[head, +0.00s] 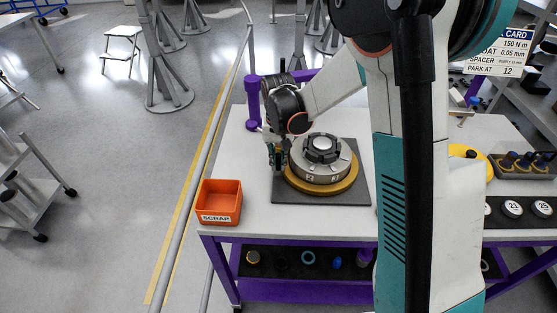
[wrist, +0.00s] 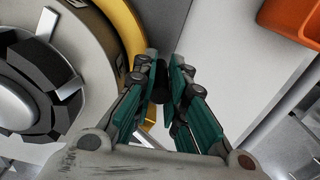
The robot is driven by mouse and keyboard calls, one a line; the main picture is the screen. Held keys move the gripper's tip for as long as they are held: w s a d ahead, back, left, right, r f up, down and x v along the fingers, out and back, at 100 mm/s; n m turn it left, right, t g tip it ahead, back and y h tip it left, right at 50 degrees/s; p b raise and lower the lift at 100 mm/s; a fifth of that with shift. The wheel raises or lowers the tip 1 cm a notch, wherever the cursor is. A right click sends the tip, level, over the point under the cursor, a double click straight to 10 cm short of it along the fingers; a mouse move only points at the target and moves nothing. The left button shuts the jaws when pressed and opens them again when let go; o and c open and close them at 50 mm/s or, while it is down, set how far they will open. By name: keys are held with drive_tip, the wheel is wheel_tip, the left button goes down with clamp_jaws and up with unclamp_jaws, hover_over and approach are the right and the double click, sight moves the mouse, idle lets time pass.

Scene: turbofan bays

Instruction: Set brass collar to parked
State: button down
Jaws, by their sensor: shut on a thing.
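The brass collar (head: 320,188) is a gold ring around the foot of a round grey unit (head: 318,160) with a dark, lobed top. The unit stands on a dark square mat on the workbench. In the wrist view the collar (wrist: 127,32) curves along the upper left. My gripper (head: 277,168) points down at the left side of the unit. In the wrist view its teal fingers (wrist: 163,85) are closed on a small dark knob (wrist: 163,92) beside the collar. The fingers hide most of the knob, and its join to the collar is hidden.
An orange SCRAP bin (head: 221,203) stands at the bench's left front corner. A purple post (head: 253,102) rises behind my gripper. A card (head: 499,52) at upper right reads "PARK AT 12".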

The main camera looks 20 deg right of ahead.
drive_tip(key=shift+w+r, duration=0.1)
drive_tip(key=shift+w, duration=0.1)
drive_tip(key=c, duration=1.8)
unclamp_jaws()
drive_tip(key=shift+c, duration=0.2)
drive_tip(key=r, duration=1.1)
drive_tip(key=shift+s+r, duration=0.2)
drive_tip(key=shift+r, duration=0.2)
drive_tip(key=shift+s+r, duration=0.1)
drive_tip(key=shift+r, duration=0.05)
drive_tip(key=s+d+r+n+t, duration=0.1)
drive_tip(key=s+r+t, duration=0.15)
drive_tip(key=s, duration=0.35)
drive_tip(key=s+d+r+t, duration=0.1)
drive_tip(key=s+r, duration=0.3)
drive_tip(key=s, duration=0.1)
drive_tip(key=s+f+n+t, duration=0.1)
drive_tip(key=s+n+t, duration=0.1)
drive_tip(key=s, duration=1)
drive_tip(key=shift+s+d+t, duration=0.2)
drive_tip(key=shift+d+t, duration=0.2)
drive_tip(key=shift+t, duration=0.45)
